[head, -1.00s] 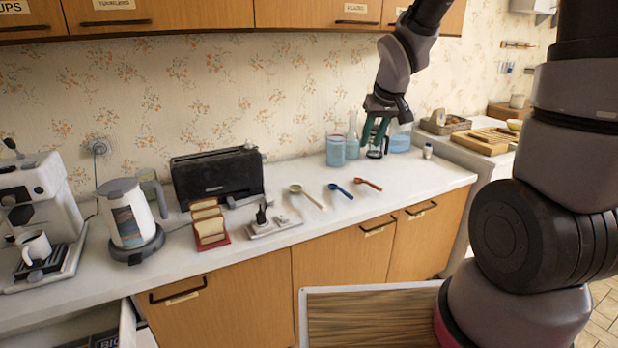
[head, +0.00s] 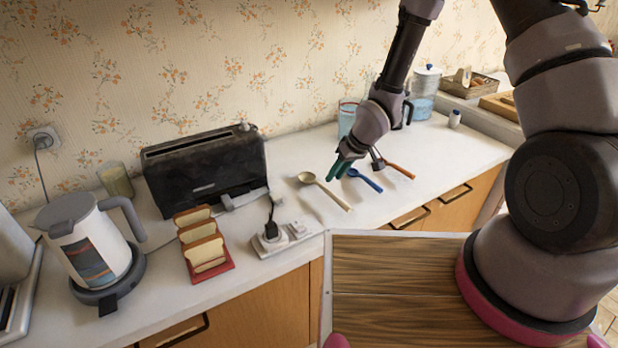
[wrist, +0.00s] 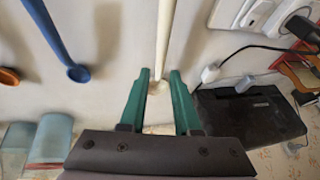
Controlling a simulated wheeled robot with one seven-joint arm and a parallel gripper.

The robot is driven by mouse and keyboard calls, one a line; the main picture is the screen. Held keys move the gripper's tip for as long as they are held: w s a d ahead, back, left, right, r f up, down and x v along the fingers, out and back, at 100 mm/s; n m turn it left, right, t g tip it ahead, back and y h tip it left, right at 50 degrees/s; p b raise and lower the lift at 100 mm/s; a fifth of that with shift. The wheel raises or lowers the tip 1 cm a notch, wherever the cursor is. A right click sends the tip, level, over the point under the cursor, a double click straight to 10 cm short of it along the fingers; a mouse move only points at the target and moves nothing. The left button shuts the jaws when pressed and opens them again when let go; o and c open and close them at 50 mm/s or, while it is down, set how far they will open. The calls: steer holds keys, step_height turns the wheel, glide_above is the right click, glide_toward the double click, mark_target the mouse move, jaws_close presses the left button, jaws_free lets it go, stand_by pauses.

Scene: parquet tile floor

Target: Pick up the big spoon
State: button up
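The big spoon (head: 335,196) is beige and lies on the white counter, handle toward the front edge. My gripper (head: 338,170) is open just right of its bowl in the head view. In the wrist view my gripper (wrist: 159,76) has green fingers spread apart. The spoon's pale handle (wrist: 164,35) runs up from between the fingertips, and its bowl shows partly between the fingers. I see no contact; the exact height above the spoon is hard to tell.
A blue spoon (head: 366,180) and an orange spoon (head: 400,170) lie to the right. A black toaster (head: 205,165), bread on a red rack (head: 213,271), a socket block (head: 281,238) and a kettle (head: 85,240) stand left. Jars stand behind my arm.

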mark_target(325, 186)
steer(key=x, duration=0.8)
steer(key=shift+w+a, duration=0.15)
jaws_close()
